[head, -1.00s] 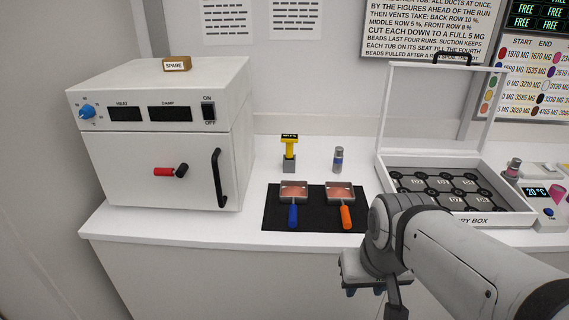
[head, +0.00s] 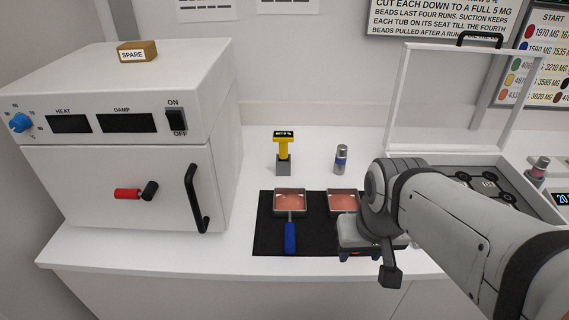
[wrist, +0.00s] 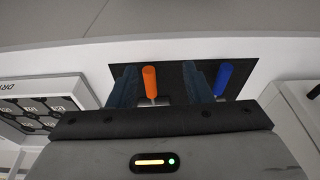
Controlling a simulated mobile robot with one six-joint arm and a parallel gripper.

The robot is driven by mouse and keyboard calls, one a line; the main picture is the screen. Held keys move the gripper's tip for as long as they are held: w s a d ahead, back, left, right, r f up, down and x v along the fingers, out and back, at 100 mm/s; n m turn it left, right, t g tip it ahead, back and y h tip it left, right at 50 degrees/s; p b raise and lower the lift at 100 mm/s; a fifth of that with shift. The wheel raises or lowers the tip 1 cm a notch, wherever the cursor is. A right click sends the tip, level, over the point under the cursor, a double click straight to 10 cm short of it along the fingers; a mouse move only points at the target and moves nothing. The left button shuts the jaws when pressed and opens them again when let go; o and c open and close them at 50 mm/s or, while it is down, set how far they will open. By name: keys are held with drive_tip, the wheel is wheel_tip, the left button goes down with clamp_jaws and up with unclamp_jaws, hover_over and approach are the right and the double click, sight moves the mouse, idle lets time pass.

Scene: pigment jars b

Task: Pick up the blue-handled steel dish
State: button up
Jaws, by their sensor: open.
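The blue-handled steel dish (head: 290,204) lies on a black mat (head: 262,245), its blue handle pointing to the front edge of the counter. It holds reddish-pink material. A second steel dish (head: 342,202) stands to its right, its handle hidden behind my arm in the head view. In the wrist view its orange handle (wrist: 150,82) shows between my fingers, and the blue handle (wrist: 224,79) lies beyond the right finger. My gripper (wrist: 163,85) is open and empty, at the front of the mat to the right of the blue handle. Its fingertips are mostly hidden in the head view.
An oven-like box (head: 130,140) with a black door handle stands on the left. A yellow-topped tool (head: 283,150) and a small capped jar (head: 341,158) stand behind the mat. A lidded box (wrist: 40,108) with several round seats is on the other side.

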drive_tip(key=w+a+g+y+p, duration=0.1)
drive_tip(key=w+a, duration=0.2)
drive_tip(key=w, duration=0.2)
drive_tip(key=g+y+p, duration=0.1)
drive_tip(key=g+p, duration=0.1)
hover_over(291, 233)
drive_tip(key=d, duration=0.2)
wheel_tip(291, 233, down, 3)
drive_tip(key=f, duration=0.2)
drive_tip(key=a+f, duration=0.1)
drive_tip(key=f, duration=0.1)
drive_tip(key=a+f, duration=0.1)
drive_tip(key=f, duration=0.1)
drive_tip(key=shift+f, duration=0.35)
drive_tip(key=shift+c, duration=0.5)
clamp_jaws()
drive_tip(key=shift+t, duration=0.3)
